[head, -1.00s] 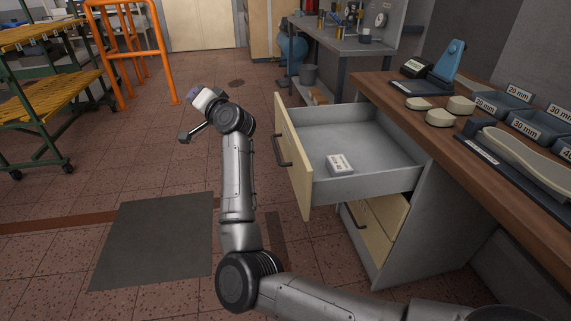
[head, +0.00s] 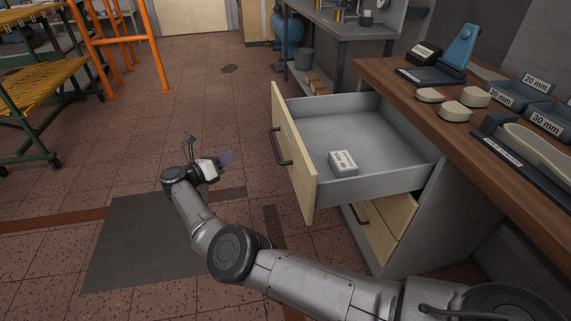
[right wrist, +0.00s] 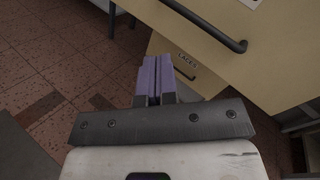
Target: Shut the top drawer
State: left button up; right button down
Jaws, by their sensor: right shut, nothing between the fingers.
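The top drawer (head: 380,189) is pulled far out of the cabinet under the wooden bench, with its pale wood front (head: 293,150) facing left. A small white labelled box (head: 343,162) lies inside it. A dark bar handle (head: 281,147) is on the front; it also shows in the right wrist view (right wrist: 205,27). My right gripper (head: 228,159) is to the left of the drawer front, apart from it. Its purple fingers (right wrist: 155,78) are shut and empty, pointing toward the drawer fronts. My left gripper is out of view.
A lower drawer (head: 388,222) is also partly open, labelled "LACES" in the right wrist view (right wrist: 187,64). The bench (head: 480,135) carries shoe lasts and labelled bins. An orange frame (head: 120,40) and yellow-shelved rack (head: 40,90) stand left.

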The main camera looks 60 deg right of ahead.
jog(key=s+a+m+g+y, duration=0.4)
jog(key=s+m+g, duration=0.4)
jog(key=m+g, duration=0.15)
jog(key=m+p, duration=0.3)
jog(key=p, duration=0.5)
send_near(295, 167)
jog(key=x, duration=0.6)
jog(key=shift+d+f, duration=0.1)
jog(key=shift+d, duration=0.2)
jog(key=shift+s+d, duration=0.4)
